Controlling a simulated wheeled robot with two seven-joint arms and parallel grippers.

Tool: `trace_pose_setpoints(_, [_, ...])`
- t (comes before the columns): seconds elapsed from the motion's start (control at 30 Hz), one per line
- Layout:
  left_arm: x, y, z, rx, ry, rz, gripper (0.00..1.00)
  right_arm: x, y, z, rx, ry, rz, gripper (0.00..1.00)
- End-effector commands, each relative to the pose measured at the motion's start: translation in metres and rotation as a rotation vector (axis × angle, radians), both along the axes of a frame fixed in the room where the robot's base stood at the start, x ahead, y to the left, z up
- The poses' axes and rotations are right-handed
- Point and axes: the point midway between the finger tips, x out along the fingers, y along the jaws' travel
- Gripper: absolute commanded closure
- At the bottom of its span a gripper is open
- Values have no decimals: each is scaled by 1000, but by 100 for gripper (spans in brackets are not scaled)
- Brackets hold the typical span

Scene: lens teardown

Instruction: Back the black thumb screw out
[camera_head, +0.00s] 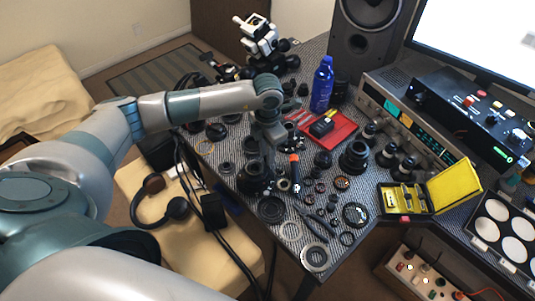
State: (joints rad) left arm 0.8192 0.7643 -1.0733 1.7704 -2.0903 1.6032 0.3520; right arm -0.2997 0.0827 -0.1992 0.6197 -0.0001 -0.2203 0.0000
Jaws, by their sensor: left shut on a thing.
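My left arm reaches in from the left, and my left gripper (268,158) points down over the near left part of the table. It is shut, with its fingertips at a dark lens assembly (252,180). The black thumb screw is too small and dark to make out separately at the fingertips, where the gripper hides it. My right gripper is not in view.
An orange-handled tool (294,166) stands just right of the gripper. Several rings and lens parts, including a black ring (271,209), crowd the patterned table.

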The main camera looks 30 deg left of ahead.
Motion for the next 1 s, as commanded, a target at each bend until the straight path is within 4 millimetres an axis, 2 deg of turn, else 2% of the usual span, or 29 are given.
trace_pose_setpoints(0.47, [0,0,-2,0,-1,394,100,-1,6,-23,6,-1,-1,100])
trace_pose_setpoints(0.73, [0,0,-1,0,-1,576,100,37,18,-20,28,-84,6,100])
trace_pose_setpoints(1.0, [0,0,0,0,-1,656,100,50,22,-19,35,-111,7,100])
